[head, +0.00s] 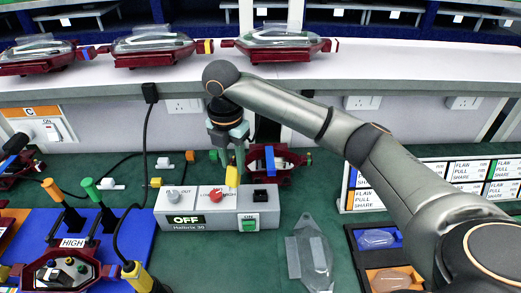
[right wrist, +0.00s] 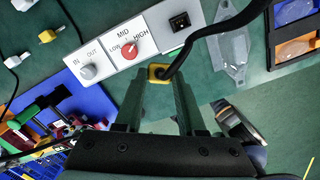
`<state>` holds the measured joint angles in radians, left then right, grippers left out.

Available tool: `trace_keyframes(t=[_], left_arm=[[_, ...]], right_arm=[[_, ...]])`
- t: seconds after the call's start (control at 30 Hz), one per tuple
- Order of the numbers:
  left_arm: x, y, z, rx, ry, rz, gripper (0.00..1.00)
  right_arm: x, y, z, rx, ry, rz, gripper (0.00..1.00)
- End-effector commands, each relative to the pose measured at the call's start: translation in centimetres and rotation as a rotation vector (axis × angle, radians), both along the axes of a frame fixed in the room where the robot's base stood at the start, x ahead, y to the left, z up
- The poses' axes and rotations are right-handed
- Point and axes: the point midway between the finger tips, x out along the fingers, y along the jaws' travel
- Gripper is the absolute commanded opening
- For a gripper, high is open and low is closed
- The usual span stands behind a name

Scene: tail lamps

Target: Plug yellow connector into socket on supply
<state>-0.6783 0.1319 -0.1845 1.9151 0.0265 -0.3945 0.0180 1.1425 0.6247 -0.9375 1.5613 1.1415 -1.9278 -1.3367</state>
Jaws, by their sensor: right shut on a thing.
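The supply (head: 220,221) is a grey-white box on the green bench, with a grey knob, a red knob, an OFF display and a green switch. Its black socket (head: 260,195) is at the right of its top; the socket also shows in the right wrist view (right wrist: 180,22). My right gripper (head: 233,160) is shut on the yellow connector (head: 232,177), behind and above the supply. In the right wrist view the yellow connector (right wrist: 157,73) sits between the fingertips, with a black cable running from it. It is apart from the socket. My left gripper is not in view.
A dark red lamp (head: 275,160) lies just behind the supply. A clear lens (head: 310,255) lies to its right. A blue mat (head: 100,226) with probes and another lamp is at left. A parts tray (head: 356,234) is at right. Several lamps stand on the back shelf.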

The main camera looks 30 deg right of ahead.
Motion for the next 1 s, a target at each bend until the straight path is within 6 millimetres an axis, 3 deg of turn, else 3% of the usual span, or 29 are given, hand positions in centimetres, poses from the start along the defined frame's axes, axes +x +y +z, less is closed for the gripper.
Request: trace_keyframes(t=[0.33, 0.6, 1.0], left_arm=[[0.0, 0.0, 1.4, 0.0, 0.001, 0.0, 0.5], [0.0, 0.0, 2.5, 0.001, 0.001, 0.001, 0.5], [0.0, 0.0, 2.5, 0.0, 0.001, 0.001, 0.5]], right_arm=[[-0.6, -2.9, -0.3, -0.14, -0.107, 0.273, 0.0], [-1.3, -6.3, -0.1, -0.235, -0.213, 0.468, 0.0], [-1.3, -6.8, -0.2, -0.244, -0.236, 0.507, 0.0]])
